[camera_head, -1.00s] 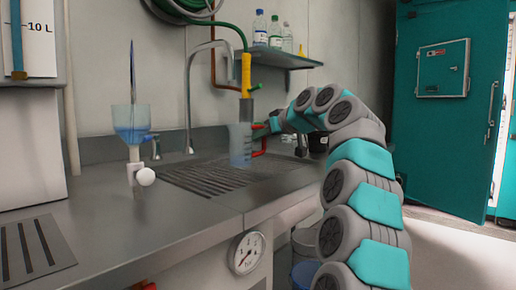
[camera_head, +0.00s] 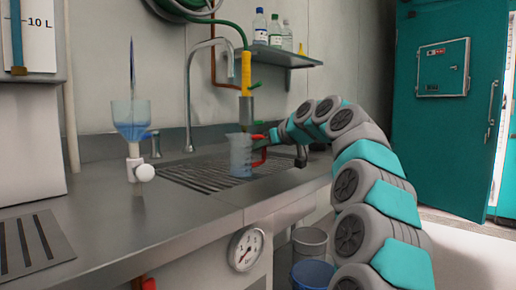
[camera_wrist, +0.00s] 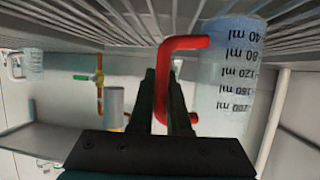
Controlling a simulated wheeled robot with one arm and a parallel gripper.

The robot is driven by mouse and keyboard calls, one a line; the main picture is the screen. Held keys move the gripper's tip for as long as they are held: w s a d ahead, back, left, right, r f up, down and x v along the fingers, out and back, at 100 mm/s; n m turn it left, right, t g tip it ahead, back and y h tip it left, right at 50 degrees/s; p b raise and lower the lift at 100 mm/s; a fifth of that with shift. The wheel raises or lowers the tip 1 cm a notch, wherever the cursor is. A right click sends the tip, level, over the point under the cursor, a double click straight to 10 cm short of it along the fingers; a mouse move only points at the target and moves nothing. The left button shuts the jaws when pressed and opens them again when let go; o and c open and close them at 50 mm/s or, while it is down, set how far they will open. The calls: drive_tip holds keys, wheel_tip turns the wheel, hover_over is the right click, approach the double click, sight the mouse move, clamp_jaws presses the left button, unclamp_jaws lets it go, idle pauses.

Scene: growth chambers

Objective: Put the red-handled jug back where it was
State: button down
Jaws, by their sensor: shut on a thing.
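The red-handled jug (camera_head: 240,158) is clear with a bluish tint and stands upright over the slotted drain grate (camera_head: 190,178) by the sink. Its millilitre marks show in the wrist view (camera_wrist: 232,80). My gripper (camera_head: 270,140) is at the jug's right side. In the wrist view my gripper's fingers (camera_wrist: 163,95) are shut on the red handle (camera_wrist: 185,43). The jug's base is at or just above the grate; I cannot tell if it touches. The yellow-sleeved outlet with a grey end (camera_head: 246,105) hangs above the jug.
A funnel-like vessel with blue liquid and a white valve (camera_head: 131,125) stands left on the counter (camera_head: 130,215). A curved metal tap (camera_head: 189,95) rises behind the grate. A shelf with bottles (camera_head: 283,55) is above. Two buckets (camera_head: 312,270) stand below the counter's right end.

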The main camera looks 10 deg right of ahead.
drive_tip(key=shift+f, duration=0.1)
drive_tip(key=shift+f, duration=0.1)
drive_tip(key=c, duration=0.9)
unclamp_jaws()
drive_tip(key=shift+r, duration=0.25)
drive_tip(key=v, duration=1.2)
